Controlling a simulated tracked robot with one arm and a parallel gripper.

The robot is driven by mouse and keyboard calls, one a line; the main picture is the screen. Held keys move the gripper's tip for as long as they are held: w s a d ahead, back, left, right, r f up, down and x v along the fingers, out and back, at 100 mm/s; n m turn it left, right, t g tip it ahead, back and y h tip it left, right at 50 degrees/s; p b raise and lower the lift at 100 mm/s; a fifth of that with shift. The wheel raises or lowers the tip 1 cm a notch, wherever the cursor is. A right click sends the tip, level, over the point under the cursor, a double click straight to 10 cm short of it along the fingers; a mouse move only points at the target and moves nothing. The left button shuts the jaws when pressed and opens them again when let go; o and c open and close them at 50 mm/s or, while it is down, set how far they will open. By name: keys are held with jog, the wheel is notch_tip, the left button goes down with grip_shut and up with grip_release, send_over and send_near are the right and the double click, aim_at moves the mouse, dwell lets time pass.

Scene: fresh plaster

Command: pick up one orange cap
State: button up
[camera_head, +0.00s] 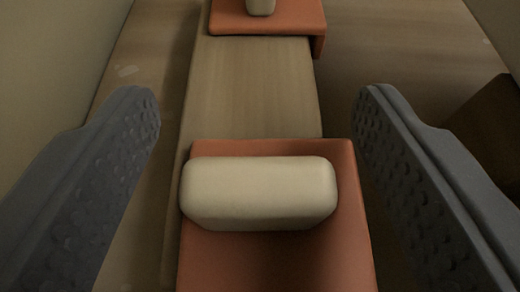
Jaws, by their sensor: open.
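An orange cap (280,262) lies near the front of a long pale wooden piece. A cream rounded block (259,193) sits across its top. A second orange cap (267,22) lies at the far end of the wood, cut by the top edge of the picture, with a smaller cream block (261,6) on it. My gripper (258,110) is open, with one dark grey dimpled finger on each side of the near cap. Both fingers are apart from the cap and its cream block, and nothing is held. The near cap's lower part runs out of view.
The long wooden piece (265,88) links the two caps and stands above a brown wooden floor (395,60). A plain wall (45,60) rises at left, and another (497,25) at upper right. A dark brown object (492,125) is at the right edge, partly behind the right finger.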

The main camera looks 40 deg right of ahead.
jog(key=shift+x, duration=0.8)
jog(key=shift+c, duration=0.3)
jog(key=c, duration=1)
jog(key=shift+r, duration=0.1)
